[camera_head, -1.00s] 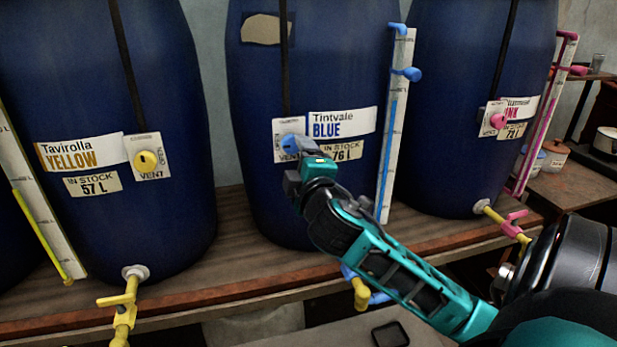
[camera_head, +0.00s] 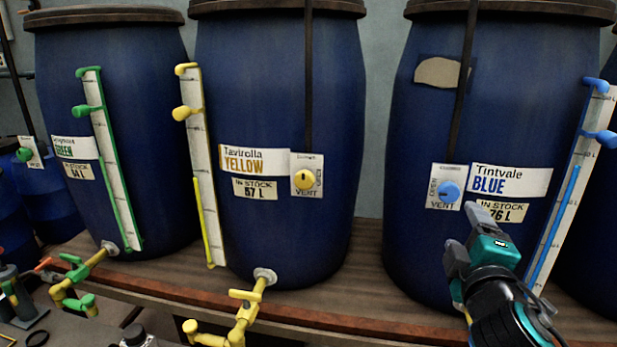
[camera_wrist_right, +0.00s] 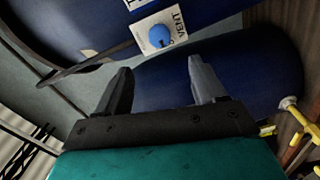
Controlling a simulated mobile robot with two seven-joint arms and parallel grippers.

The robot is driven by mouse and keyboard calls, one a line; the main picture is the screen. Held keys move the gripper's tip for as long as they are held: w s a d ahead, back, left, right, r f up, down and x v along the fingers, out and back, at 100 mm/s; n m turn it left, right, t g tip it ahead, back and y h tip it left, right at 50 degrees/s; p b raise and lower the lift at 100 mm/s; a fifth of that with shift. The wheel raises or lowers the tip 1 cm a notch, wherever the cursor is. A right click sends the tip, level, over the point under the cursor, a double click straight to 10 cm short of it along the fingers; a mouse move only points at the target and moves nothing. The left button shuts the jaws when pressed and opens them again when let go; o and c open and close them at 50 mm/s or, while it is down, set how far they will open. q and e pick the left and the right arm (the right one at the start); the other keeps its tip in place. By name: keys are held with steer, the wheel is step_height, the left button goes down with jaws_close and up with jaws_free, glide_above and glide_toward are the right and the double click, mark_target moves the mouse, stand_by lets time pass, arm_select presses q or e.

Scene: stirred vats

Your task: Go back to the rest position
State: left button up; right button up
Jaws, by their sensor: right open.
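My right gripper (camera_head: 463,232) is in front of the blue vat (camera_head: 420,150), just below its blue vent knob (camera_head: 449,191). Its jaws are apart and empty. In the right wrist view the two fingers of my right gripper (camera_wrist_right: 160,85) are spread, with the blue vent knob (camera_wrist_right: 160,36) beyond them and clear of the fingertips. The knob sits on a white plate marked OPEN and VENT. My left gripper is not in view.
The yellow vat (camera_head: 275,110) and the green vat (camera_head: 115,170) stand to the left on a wooden shelf (camera_head: 340,300). The yellow tap (camera_head: 242,315) and green tap (camera_head: 75,285) jut out in front. Small items lie on a surface at lower left.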

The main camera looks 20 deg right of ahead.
steer(key=a+f+m+g+y, duration=0.1)
steer(key=a+f+y, duration=0.25)
steer(key=f, duration=0.55)
steer(key=a+f+g+y, duration=0.1)
steer(key=a+f+y, duration=0.25)
steer(key=f, duration=0.55)
steer(key=s+a+f+m+g+y, duration=0.1)
steer(key=s+a+f+m+y, duration=0.1)
steer(key=s+a+f, duration=0.3)
steer(key=s+a+f+m+g+y, duration=0.2)
steer(key=s+a+f+m, duration=0.2)
steer(key=a+f, duration=0.3)
step_height(320, 180, down, 3)
steer(key=shift+s+a+f, duration=0.15)
steer(key=shift+s+a, duration=0.2)
steer(key=shift+s, duration=0.2)
steer(key=shift+c, duration=0.5)
